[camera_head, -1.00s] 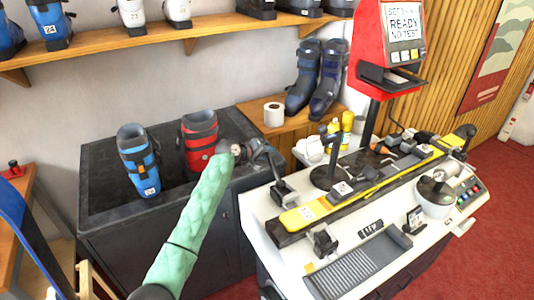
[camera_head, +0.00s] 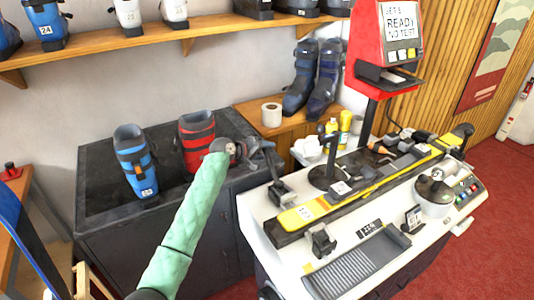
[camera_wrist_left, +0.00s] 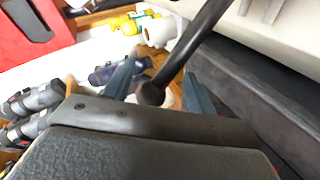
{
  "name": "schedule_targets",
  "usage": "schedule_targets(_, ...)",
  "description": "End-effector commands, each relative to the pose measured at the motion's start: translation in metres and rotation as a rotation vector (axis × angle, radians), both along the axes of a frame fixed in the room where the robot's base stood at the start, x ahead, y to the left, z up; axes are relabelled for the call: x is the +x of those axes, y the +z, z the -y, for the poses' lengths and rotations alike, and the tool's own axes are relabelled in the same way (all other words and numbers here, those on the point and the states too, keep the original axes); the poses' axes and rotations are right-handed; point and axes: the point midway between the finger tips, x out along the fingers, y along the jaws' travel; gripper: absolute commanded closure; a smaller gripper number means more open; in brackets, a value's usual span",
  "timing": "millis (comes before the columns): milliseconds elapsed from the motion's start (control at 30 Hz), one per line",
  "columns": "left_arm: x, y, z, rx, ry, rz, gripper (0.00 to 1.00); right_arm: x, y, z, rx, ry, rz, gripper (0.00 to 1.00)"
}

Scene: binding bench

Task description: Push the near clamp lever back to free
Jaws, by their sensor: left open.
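The ski (camera_head: 300,215), yellow and black, lies along the white bench in the head view. The near clamp (camera_head: 281,190) is a dark block at the ski's near end, with its dark lever rising toward my left gripper (camera_head: 268,152). In the left wrist view, a dark rod with a round knob (camera_wrist_left: 150,93) lies between the open fingers of the left gripper (camera_wrist_left: 158,88); it appears to be the lever. The fingers are apart and not closed on it. Contact with the knob cannot be told. In the head view, the gripper partly hides the lever's top. My right gripper is not in view.
A second dark clamp piece (camera_head: 321,240) and a ridged grey tray (camera_head: 357,262) are on the bench's near side. The dark cabinet (camera_head: 105,215) with a blue boot (camera_head: 136,160) and a red boot (camera_head: 197,142) is left of the bench. A paper roll (camera_head: 271,115) stands behind.

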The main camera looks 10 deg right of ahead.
Motion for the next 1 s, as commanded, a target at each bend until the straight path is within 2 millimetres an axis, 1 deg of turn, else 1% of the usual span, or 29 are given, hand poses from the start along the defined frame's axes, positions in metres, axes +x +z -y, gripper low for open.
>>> schedule_targets(33, -0.004, 0.000, -0.006, 0.000, 0.000, 0.002, 0.44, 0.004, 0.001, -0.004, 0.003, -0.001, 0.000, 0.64)
schedule_targets(200, -0.015, 0.011, -0.023, 0.000, -0.001, 0.002, 0.44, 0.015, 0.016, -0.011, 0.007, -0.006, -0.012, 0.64)
schedule_targets(400, -0.025, 0.022, -0.037, -0.001, -0.002, 0.001, 0.44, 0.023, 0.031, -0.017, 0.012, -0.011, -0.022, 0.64)
schedule_targets(600, -0.028, 0.027, -0.042, -0.001, -0.003, 0.000, 0.44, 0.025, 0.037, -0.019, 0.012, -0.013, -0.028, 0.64)
schedule_targets(800, -0.028, 0.027, -0.042, -0.001, -0.003, 0.000, 0.44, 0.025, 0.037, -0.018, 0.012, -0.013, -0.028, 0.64)
schedule_targets(833, -0.028, 0.027, -0.042, -0.001, -0.003, 0.000, 0.44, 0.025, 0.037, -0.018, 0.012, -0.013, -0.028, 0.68)
schedule_targets(867, -0.028, 0.026, -0.042, 0.000, -0.002, 0.000, 0.44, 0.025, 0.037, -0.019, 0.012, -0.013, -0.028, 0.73)
schedule_targets(933, -0.031, 0.023, -0.043, 0.004, -0.003, 0.000, 0.44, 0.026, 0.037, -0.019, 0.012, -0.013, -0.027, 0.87)
schedule_targets(1000, -0.038, 0.014, -0.046, 0.017, -0.004, 0.002, 0.44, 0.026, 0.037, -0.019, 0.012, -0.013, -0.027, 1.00)
